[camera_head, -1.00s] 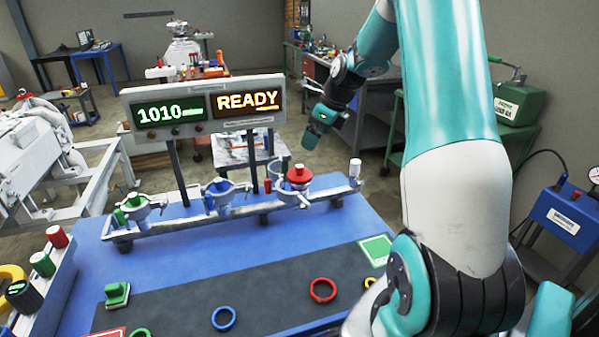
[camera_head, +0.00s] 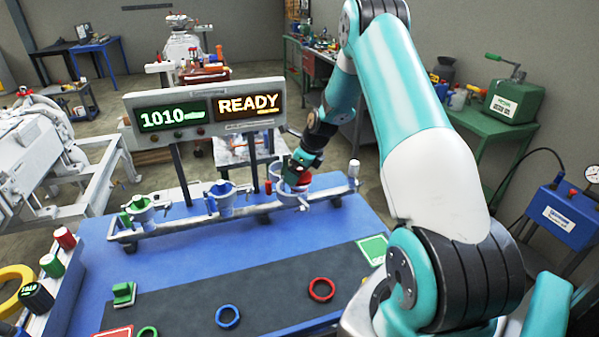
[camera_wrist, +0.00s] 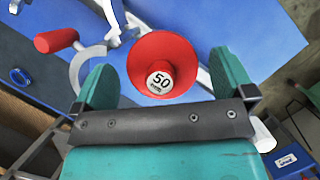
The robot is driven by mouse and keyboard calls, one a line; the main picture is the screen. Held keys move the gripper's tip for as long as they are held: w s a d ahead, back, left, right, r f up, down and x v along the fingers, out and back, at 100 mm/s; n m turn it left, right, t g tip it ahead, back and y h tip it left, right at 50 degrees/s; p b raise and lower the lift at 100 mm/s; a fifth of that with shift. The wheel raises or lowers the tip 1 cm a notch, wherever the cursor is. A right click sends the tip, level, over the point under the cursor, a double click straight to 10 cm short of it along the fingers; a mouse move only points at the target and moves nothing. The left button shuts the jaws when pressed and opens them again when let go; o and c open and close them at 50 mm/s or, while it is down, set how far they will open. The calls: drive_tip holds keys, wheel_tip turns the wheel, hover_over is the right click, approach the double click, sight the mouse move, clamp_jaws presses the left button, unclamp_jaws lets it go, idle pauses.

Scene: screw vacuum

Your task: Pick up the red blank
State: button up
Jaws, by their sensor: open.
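The red blank (camera_wrist: 176,58) is a red disc with a knob marked 50 on top. In the wrist view it lies between the two open fingers of my gripper (camera_wrist: 165,85), with a gap on each side. In the head view the red blank (camera_head: 297,187) sits at the right port of the grey manifold, mostly covered by my gripper (camera_head: 296,172), which is right over it. Whether the fingers reach down to the blank's height I cannot tell.
The manifold (camera_head: 180,226) also bears a green and a blue blank in clamps. A red clamp handle (camera_wrist: 56,40) stands close left of my gripper in the wrist view. A display panel (camera_head: 205,107) reading 1010 and READY stands behind. Coloured rings lie on the dark mat (camera_head: 270,290).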

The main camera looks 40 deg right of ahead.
drive_tip(key=c, duration=0.9)
